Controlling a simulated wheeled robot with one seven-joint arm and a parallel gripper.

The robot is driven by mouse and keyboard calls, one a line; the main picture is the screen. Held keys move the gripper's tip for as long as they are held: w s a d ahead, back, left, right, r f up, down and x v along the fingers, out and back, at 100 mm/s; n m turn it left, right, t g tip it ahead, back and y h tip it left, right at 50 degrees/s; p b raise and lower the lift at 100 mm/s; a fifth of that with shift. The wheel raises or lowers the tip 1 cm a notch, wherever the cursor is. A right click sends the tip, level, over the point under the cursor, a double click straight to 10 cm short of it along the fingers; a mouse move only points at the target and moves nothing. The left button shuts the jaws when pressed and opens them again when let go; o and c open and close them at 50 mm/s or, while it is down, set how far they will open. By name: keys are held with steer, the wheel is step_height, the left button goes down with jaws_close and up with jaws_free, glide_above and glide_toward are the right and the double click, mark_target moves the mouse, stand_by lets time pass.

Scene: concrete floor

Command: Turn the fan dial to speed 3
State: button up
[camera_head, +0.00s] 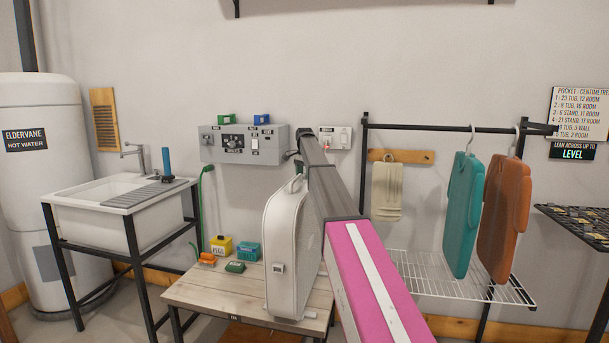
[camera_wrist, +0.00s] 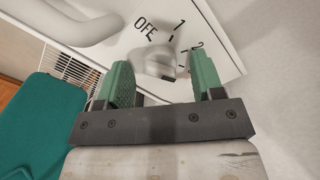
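The white box fan (camera_head: 283,255) stands upright on a small wooden table in the head view, its top partly behind my arm. In the wrist view, its white top panel (camera_wrist: 215,30) carries the marks OFF, 1 and 2, and a further mark is partly hidden by a finger. The grey-white dial knob (camera_wrist: 160,66) sits on this panel. My gripper (camera_wrist: 161,62) has its green fingers apart, one on each side of the knob, with visible gaps. Whether they touch the panel is unclear. Where the knob points cannot be told clearly. In the head view my gripper is hidden.
The fan's carry handle (camera_wrist: 85,28) arches close to my left finger. The wooden table (camera_head: 205,290) also holds small colored boxes. Teal (camera_head: 463,215) and orange (camera_head: 503,220) hanging items are on a rack at right. A sink (camera_head: 115,205) stands left.

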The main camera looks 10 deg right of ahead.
mark_target(304, 174)
steer(key=shift+r, duration=0.15)
step_height(304, 174, up, 11)
steer(key=shift+f, duration=0.2)
stand_by(0.3)
steer(key=shift+s, duration=0.1)
